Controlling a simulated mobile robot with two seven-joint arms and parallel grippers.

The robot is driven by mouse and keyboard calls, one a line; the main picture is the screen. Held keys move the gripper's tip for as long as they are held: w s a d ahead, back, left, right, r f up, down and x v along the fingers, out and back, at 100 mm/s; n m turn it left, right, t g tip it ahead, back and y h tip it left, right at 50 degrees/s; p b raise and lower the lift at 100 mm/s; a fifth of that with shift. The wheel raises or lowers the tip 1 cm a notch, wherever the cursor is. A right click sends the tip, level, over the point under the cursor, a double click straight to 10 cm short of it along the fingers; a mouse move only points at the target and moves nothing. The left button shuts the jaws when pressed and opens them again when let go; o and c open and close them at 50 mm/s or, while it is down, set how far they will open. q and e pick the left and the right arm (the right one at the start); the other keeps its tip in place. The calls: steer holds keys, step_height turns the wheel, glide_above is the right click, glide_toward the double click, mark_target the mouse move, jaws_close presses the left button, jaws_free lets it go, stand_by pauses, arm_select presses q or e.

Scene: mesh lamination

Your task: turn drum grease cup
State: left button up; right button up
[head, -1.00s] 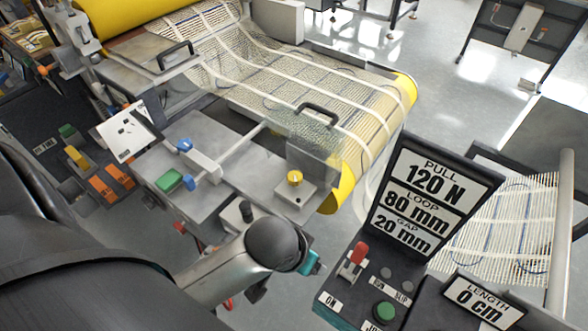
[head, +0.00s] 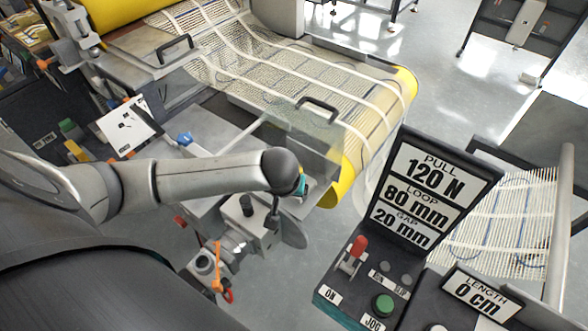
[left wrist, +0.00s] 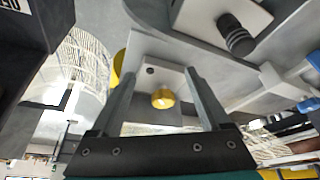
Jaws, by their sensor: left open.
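The yellow round cup (left wrist: 163,99), which I take for the drum grease cup, sits on a grey metal block (left wrist: 143,80) in the left wrist view. My left gripper (left wrist: 160,75) is open, with a finger on each side of the cup in that picture. I see no clear contact, and the depth between fingers and cup is hard to tell. In the head view my left gripper (head: 303,184) is at the drum's near end, and my wrist hides the cup. My right gripper is not in view.
A black ribbed knob (left wrist: 240,38) stands nearby. The yellow drum end (head: 345,182) carries mesh (head: 300,85) under a clear guard with a black handle (head: 318,106). A control panel (head: 375,300) with red lever and green button stands to the right. An orange-handled valve (head: 217,265) is below my arm.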

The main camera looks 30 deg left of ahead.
arm_select(q)
steer(key=w+a, duration=0.1)
steer(key=w, duration=0.1)
steer(key=w+a, duration=0.1)
steer(key=w, duration=0.1)
steer(key=w+a, duration=0.1)
steer(key=w, duration=0.2)
steer(key=shift+w+b, duration=0.1)
steer(key=shift+b, duration=0.25)
steer(key=shift+w+f, duration=0.1)
steer(key=shift+f, duration=0.45)
steer(key=shift+c, duration=0.2)
jaws_close()
